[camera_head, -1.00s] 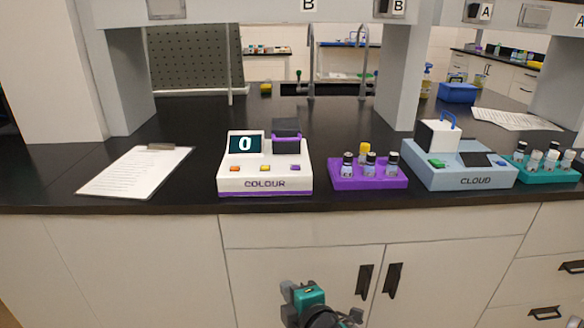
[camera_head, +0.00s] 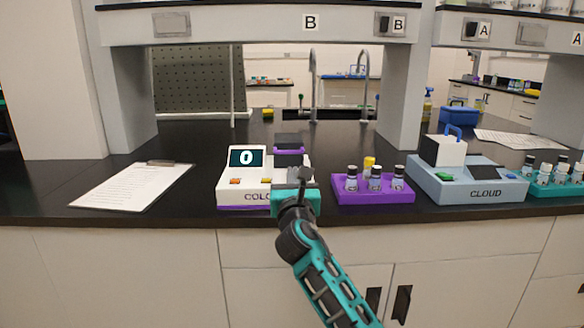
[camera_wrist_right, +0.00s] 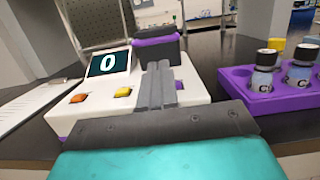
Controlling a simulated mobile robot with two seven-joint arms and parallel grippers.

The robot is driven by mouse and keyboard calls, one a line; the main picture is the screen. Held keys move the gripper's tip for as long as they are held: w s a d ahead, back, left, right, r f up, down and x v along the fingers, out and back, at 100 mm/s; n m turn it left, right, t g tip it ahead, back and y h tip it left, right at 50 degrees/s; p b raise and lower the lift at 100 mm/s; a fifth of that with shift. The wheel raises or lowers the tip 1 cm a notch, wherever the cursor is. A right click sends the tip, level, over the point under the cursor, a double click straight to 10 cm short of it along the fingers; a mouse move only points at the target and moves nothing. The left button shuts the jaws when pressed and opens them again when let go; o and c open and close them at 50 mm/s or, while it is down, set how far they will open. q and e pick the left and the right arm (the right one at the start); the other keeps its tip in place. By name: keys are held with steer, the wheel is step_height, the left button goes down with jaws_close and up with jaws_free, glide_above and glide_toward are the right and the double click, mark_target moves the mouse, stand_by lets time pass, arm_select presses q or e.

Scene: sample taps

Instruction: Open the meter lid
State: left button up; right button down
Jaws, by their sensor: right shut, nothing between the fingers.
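The white colour meter (camera_head: 232,185) stands on the dark bench with its screen reading 0; it also shows in the right wrist view (camera_wrist_right: 78,115). Its dark lid part with a purple strip (camera_head: 289,150) is at the back right of its top, and it shows in the wrist view too (camera_wrist_right: 158,48). I cannot tell for sure how far the lid is raised. My right gripper (camera_head: 301,178) is in front of the meter's right part and hides some of its front. In the wrist view its fingers (camera_wrist_right: 159,80) are together, empty, pointing toward the lid. My left gripper is not in view.
A purple rack (camera_head: 345,196) with several vials stands right of the meter. Beyond it is a blue cloud meter (camera_head: 440,190), then a teal vial rack (camera_head: 545,191). A clipboard (camera_head: 130,187) lies to the left. A shelf (camera_head: 240,28) spans above the bench.

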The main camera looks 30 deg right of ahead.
mark_target(292, 163)
steer(key=b+x, duration=0.1)
steer(key=x, duration=0.4)
steer(key=shift+w+d, duration=0.2)
steer(key=shift+w, duration=0.1)
steer(key=shift+r, duration=0.15)
